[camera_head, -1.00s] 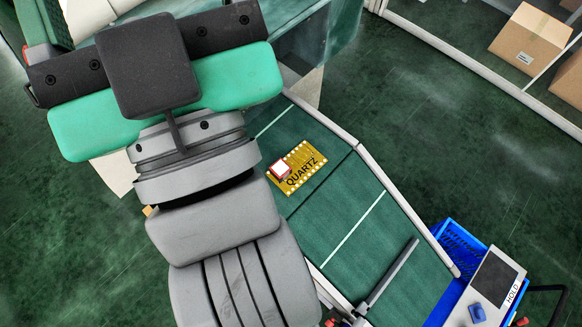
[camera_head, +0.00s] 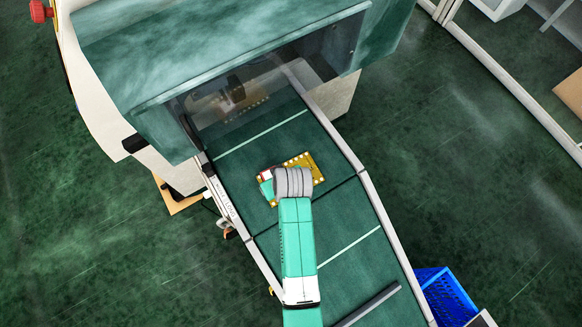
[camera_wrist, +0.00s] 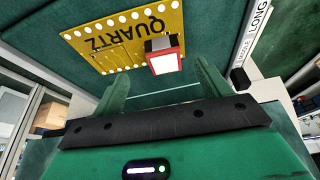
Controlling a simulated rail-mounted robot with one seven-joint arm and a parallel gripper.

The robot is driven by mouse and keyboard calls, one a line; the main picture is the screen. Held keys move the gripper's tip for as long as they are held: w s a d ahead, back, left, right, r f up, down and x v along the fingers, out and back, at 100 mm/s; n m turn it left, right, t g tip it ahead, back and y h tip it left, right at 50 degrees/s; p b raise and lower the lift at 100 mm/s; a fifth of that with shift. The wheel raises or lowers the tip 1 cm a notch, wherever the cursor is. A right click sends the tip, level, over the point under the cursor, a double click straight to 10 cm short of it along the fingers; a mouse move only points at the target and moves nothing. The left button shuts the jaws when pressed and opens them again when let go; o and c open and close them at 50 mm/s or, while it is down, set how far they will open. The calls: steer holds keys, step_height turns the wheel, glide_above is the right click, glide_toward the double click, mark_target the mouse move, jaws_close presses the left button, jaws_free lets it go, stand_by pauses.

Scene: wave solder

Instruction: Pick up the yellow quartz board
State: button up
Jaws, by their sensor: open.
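The yellow quartz board (camera_head: 303,159) lies flat on the green conveyor belt, partly hidden by my arm in the head view. In the wrist view the board (camera_wrist: 105,38) shows the word QUARTZ and a row of pale dots along its edges. A red and white block (camera_wrist: 166,60) sits on the board. My gripper (camera_wrist: 162,82) is open, its two green fingers either side of the block in the picture. I cannot tell whether the fingers touch the block or board. In the head view the arm hides most of the fingers.
The conveyor belt (camera_head: 345,243) runs between pale side rails (camera_head: 375,205). A machine with a green hood (camera_head: 220,60) stands over its far end. A blue crate (camera_head: 447,296) is at the lower right. A bar (camera_head: 372,304) lies across the near belt.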

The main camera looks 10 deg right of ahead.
steer(key=shift+x, duration=1.15)
steer(key=shift+a+x, duration=0.2)
steer(key=shift+x, duration=2.5)
steer(key=c, duration=1.3)
steer(key=shift+o, duration=0.2)
